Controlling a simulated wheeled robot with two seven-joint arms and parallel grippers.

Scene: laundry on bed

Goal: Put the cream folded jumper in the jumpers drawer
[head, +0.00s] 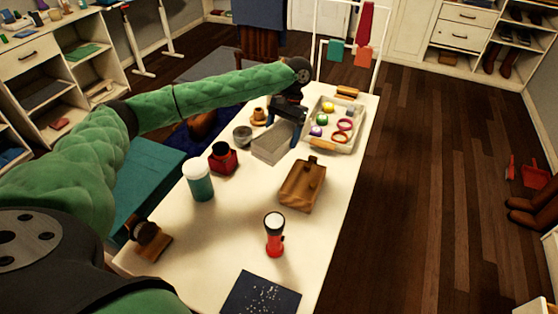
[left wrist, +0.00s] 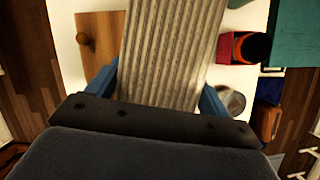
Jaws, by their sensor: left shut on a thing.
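The cream folded jumper (head: 271,146), pale and ribbed, is a flat block at the middle of the white table's far half. My left gripper (head: 290,124) is shut on it from above and behind. In the left wrist view the ribbed jumper (left wrist: 172,45) fills the space between the two blue fingers. I cannot tell whether it touches the table. White drawer fronts show at the far left (head: 28,56) and at the back right (head: 468,17); I cannot read which is the jumpers drawer. My right gripper is not in view.

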